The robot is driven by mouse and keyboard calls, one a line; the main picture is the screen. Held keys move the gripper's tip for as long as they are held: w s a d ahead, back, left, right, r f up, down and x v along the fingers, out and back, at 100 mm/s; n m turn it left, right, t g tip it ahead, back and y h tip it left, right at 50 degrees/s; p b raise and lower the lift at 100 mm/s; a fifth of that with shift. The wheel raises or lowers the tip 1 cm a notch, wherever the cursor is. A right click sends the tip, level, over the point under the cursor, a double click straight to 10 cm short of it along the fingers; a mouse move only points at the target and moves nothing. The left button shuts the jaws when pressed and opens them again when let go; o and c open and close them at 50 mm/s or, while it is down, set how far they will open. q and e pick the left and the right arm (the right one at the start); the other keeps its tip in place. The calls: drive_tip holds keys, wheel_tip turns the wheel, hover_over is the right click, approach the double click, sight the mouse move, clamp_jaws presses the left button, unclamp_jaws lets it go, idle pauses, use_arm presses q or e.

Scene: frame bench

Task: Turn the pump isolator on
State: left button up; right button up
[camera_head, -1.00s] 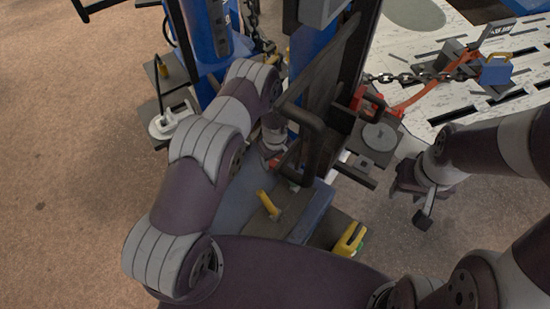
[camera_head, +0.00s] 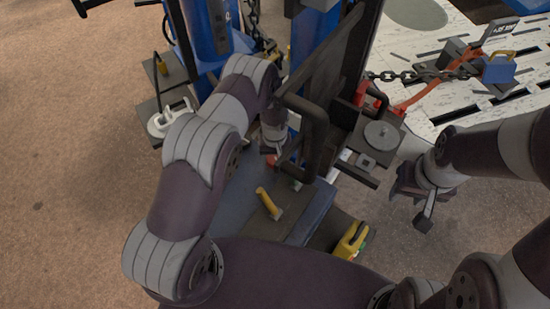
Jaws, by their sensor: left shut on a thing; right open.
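My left gripper (camera_head: 273,150) is low in the middle of the head view, partly hidden by its own arm and a dark bar handle. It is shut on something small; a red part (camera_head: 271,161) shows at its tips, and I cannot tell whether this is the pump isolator. The dark bar handle (camera_head: 318,115) stands just right of this gripper, beside a tall dark panel (camera_head: 331,70). My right gripper (camera_head: 424,206) is open and empty over the floor at the right, apart from the bench parts.
A yellow-handled tool (camera_head: 268,203) lies on a blue-grey surface, with a yellow case (camera_head: 351,240) nearby. A plate with a grey disc (camera_head: 381,135) sits right of the panel. Floor at left is clear.

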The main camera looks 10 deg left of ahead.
use_arm(q)
drive_tip(key=m, duration=0.2)
drive_tip(key=m+b, duration=0.1)
drive_tip(key=m, duration=0.1)
drive_tip(key=m+b, duration=0.1)
drive_tip(key=m, duration=0.1)
drive_tip(key=shift+s+a+f, duration=0.1)
drive_tip(key=shift+s+f, duration=0.15)
drive_tip(key=shift+s, duration=0.05)
drive_tip(key=m+b, duration=0.1)
drive_tip(key=m, duration=0.5)
drive_tip(key=shift+a+m, duration=0.1)
drive_tip(key=shift+m, duration=0.2)
drive_tip(key=o, duration=1.1)
drive_tip(key=shift+c, duration=0.2)
drive_tip(key=shift+w+r, duration=0.2)
drive_tip(key=shift+w, duration=0.05)
